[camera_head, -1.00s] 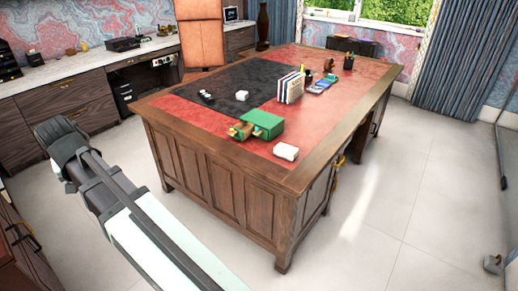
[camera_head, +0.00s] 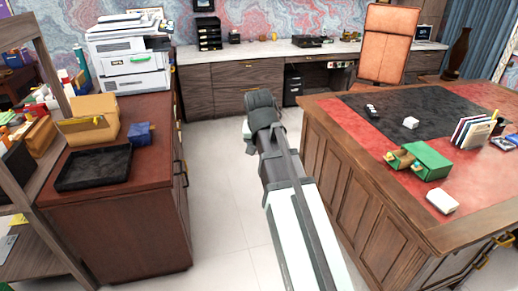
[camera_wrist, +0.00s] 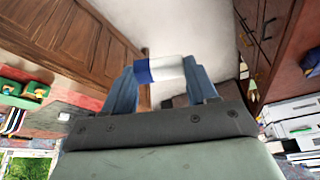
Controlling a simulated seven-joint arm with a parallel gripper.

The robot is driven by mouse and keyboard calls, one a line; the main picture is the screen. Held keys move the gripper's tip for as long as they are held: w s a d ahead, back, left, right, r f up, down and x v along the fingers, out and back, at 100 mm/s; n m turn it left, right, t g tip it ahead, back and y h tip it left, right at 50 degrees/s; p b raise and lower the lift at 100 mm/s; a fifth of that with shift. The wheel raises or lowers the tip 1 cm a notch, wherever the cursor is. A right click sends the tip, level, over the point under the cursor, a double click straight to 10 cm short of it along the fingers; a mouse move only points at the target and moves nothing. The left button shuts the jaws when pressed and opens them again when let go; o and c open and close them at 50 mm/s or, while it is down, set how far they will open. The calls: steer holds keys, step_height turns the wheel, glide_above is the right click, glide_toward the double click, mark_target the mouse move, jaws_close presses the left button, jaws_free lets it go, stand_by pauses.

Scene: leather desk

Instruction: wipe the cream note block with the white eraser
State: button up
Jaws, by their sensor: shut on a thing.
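My gripper (camera_wrist: 160,72) shows in the wrist view with its two blue fingers closed on a small white block with a blue band, the white eraser (camera_wrist: 172,68). It is held in the air over the floor, clear of the desk. In the head view the arm hides the eraser and fingers. A pale, flat block (camera_head: 442,201) lies on the red leather near the desk's front edge. A smaller white cube (camera_head: 410,123) sits on the black mat. I cannot tell surely which is the cream note block. Both are apart from my gripper.
The leather desk (camera_head: 345,195) stands at the right. On it are a green box (camera_head: 428,158), upright books (camera_head: 470,132) and small dark items (camera_head: 372,109). A wooden cabinet (camera_head: 130,225) with a black tray (camera_head: 95,167) stands at the left. Bare floor (camera_head: 222,170) lies between.

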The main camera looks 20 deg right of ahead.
steer(key=s+d+f+m+h, duration=0.1)
steer(key=d, duration=0.7)
steer(key=s+d+f+m, duration=0.1)
steer(key=s+d+m, duration=0.1)
steer(key=d, duration=0.5)
steer(key=m+g, duration=0.1)
steer(key=m, duration=0.1)
glide_toward(448, 201)
steer(key=d+r, duration=0.2)
steer(key=w+n+t+y, duration=0.1)
steer(key=w+n, duration=0.1)
steer(key=n, duration=0.4)
steer(key=shift+s+f, duration=0.1)
steer(key=shift+f, duration=1.75)
steer(key=shift+s+f, duration=0.15)
steer(key=shift+f, duration=1.75)
steer(key=shift+w+f, duration=0.15)
steer(key=shift+w, duration=0.15)
steer(key=shift+w+a+f, duration=0.1)
steer(key=shift+w+a, duration=0.05)
steer(key=shift+w, duration=1.5)
steer(key=shift+s, duration=2)
step_height(448, 201, up, 8)
